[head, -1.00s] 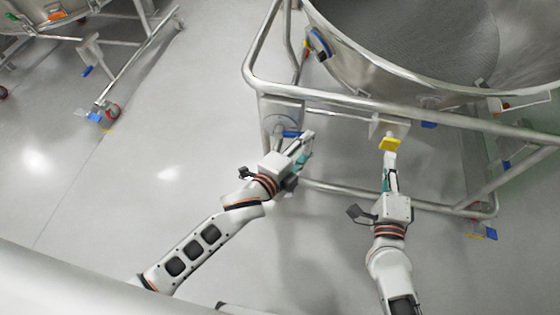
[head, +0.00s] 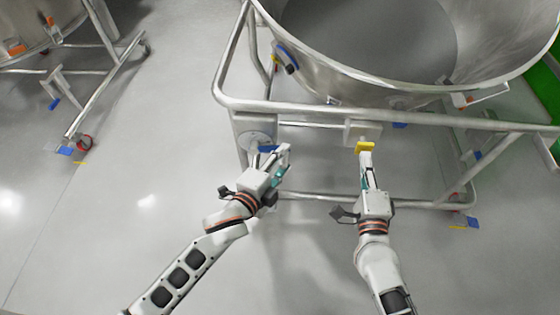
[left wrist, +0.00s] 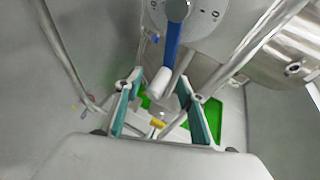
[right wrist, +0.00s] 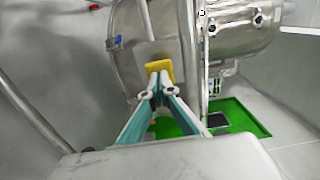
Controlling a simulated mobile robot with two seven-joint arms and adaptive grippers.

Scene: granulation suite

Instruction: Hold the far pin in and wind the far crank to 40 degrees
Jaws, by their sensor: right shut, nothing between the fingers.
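The crank on the stand's left end plate has a blue arm (head: 267,149); in the left wrist view the blue arm (left wrist: 171,45) ends in a white grip (left wrist: 160,82). My left gripper (head: 284,158) is at the crank, its fingers (left wrist: 162,92) spread apart. The white grip appears between the fingertips in the left wrist view; contact is not clear. The yellow pin knob (head: 364,147) sits on a block on the stand's crossbar. My right gripper (head: 367,156) is shut with its tips against or just before the yellow knob (right wrist: 159,69), with nothing between its fingers.
A large steel vessel (head: 400,75) hangs in the tubular stand (head: 420,117) above the grippers. The stand's lower rail (head: 325,200) runs beyond both wrists. A similar stand (head: 105,90) is at upper left. The grey floor (head: 140,180) between them is clear.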

